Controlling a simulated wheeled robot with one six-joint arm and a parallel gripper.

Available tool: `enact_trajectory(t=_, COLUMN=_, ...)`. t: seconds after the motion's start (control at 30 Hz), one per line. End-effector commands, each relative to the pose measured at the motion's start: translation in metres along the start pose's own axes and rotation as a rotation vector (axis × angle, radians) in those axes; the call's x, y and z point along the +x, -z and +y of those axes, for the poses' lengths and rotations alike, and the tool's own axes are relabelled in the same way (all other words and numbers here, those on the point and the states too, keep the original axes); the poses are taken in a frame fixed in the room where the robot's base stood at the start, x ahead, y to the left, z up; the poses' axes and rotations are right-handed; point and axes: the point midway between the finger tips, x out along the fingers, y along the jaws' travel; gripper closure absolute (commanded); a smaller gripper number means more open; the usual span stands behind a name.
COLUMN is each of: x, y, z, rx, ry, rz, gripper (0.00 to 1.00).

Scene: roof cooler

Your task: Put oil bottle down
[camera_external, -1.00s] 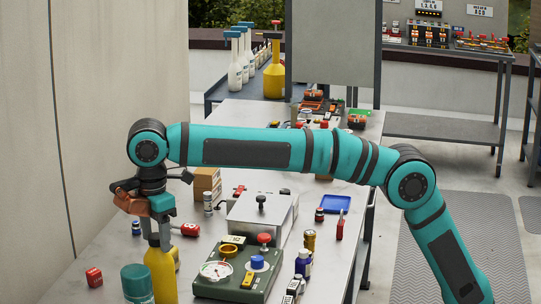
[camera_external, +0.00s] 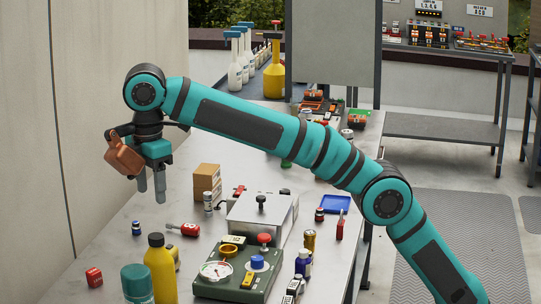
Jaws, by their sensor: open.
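The oil bottle, yellow with a dark cap (camera_external: 160,270), stands upright on the grey table (camera_external: 110,250) near its front left. It is between a teal canister (camera_external: 136,284) and a green device with a gauge (camera_external: 238,270). My gripper (camera_external: 151,188) is above the bottle, with its two grey fingers pointing down. The fingers are open and empty, with a clear gap between their tips and the bottle's cap. The bottle's lowest part is cut off by the frame's bottom edge.
A red block (camera_external: 94,277) lies at the left. A red-handled tool (camera_external: 184,230), a cardboard box (camera_external: 207,183) and a metal box (camera_external: 262,215) stand farther back. Small bottles, including a blue one (camera_external: 303,263), stand at the right.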

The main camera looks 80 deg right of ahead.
Motion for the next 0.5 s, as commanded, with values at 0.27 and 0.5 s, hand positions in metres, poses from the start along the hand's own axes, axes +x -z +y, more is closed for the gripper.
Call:
enact_trajectory(t=0.27, x=-0.005, y=-0.006, z=0.000, rx=0.011, ry=-0.010, rz=0.014, gripper=0.46)
enact_trajectory(t=0.5, x=-0.034, y=-0.047, z=0.003, rx=0.095, ry=-0.083, rz=0.121, gripper=0.46)
